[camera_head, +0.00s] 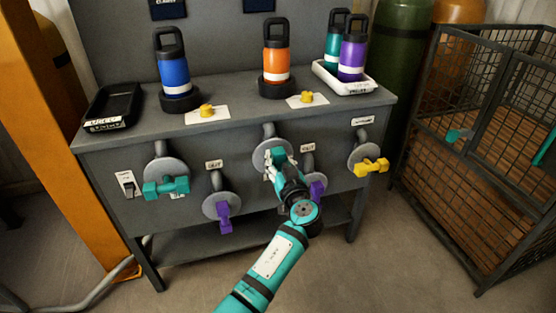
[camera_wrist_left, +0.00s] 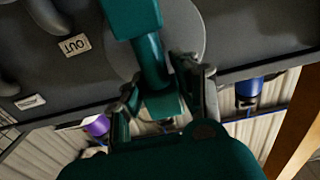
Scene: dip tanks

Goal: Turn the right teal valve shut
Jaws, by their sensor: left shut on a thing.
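The right teal valve sits on a round grey flange (camera_head: 264,152) at the middle of the bench front, and its teal handle (camera_head: 277,153) is largely covered by my gripper in the head view. In the left wrist view the teal handle (camera_wrist_left: 150,58) shows up close, in front of the grey disc, with its lower end between the fingers. My left gripper (camera_head: 279,168) is shut on that handle; its fingers also show in the left wrist view (camera_wrist_left: 164,90). The left teal valve (camera_head: 166,188) has its handle lying crosswise, clear of me. My right gripper is not in view.
Purple valves (camera_head: 223,215) and (camera_head: 317,190) flank the gripped valve, the right one close beside my wrist. A yellow valve (camera_head: 371,166) is further right. Bottles stand on the bench top (camera_head: 226,86). A mesh cage (camera_head: 475,190) stands right of the bench.

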